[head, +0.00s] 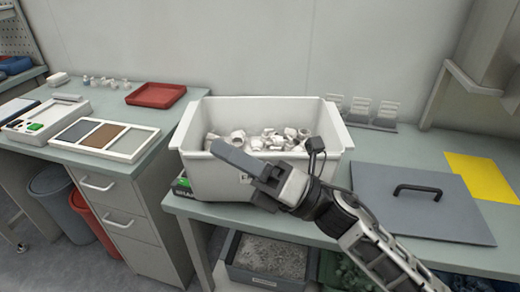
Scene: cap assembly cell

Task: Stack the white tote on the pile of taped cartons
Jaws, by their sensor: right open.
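The white tote (186,140) stands upright at the left end of the right-hand bench, with several white ring-like and pipe-like fittings (270,139) in it. A small label, partly covered, is on its front wall. My right gripper (240,168) is in front of the tote, reaching in from the lower right. It is open, its fingers point up and left, and it covers part of the front wall and rim. I cannot tell whether it touches the tote. My left gripper is not in view. No pile of taped cartons shows.
A grey lid with a black handle (418,190) and a yellow sheet (483,177) lie right of the tote. White racks (372,112) stand behind. The left bench holds a red tray (156,95) and a sectioned tray (104,138). Bins (272,254) sit under the bench.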

